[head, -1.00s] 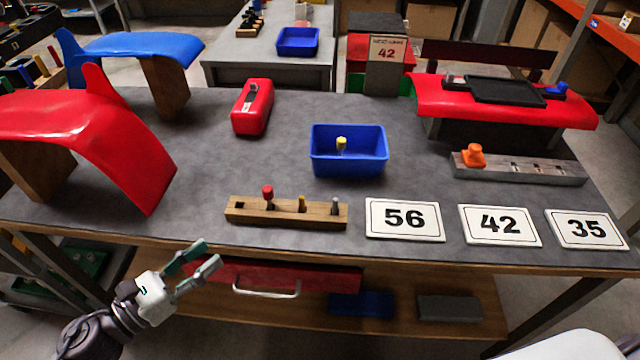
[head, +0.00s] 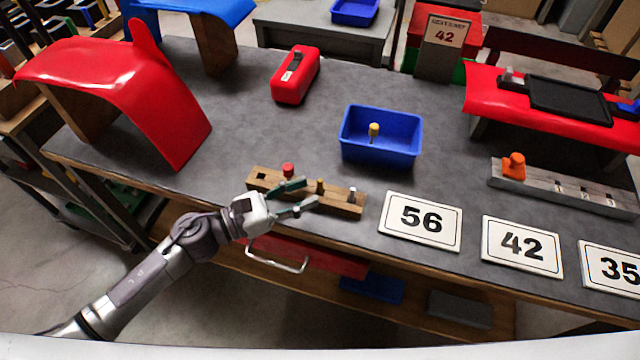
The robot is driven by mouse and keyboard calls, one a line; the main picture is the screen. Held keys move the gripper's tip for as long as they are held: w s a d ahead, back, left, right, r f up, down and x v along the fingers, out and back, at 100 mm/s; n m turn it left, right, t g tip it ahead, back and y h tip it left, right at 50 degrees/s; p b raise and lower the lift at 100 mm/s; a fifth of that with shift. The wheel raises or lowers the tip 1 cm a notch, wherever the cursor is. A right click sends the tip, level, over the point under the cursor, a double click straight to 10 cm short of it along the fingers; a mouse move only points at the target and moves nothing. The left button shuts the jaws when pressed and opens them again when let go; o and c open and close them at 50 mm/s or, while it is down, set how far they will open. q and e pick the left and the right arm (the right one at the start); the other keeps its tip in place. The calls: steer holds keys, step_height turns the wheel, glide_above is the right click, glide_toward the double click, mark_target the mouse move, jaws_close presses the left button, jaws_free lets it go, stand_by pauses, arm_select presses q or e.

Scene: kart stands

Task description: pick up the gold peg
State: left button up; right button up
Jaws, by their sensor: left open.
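My right gripper is not in view.
A blue bin (head: 380,154) behind the block holds a yellow-topped piece (head: 374,130). A red curved panel (head: 165,110) stands at left.

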mark_target(320, 185)
arm_select(q)
steer(key=p+x, duration=0.1)
steer(key=x, duration=0.3)
steer(key=shift+w+d, duration=0.2)
steer(key=shift+w, duration=0.15)
steer(key=shift+c, duration=0.2)
jaws_close()
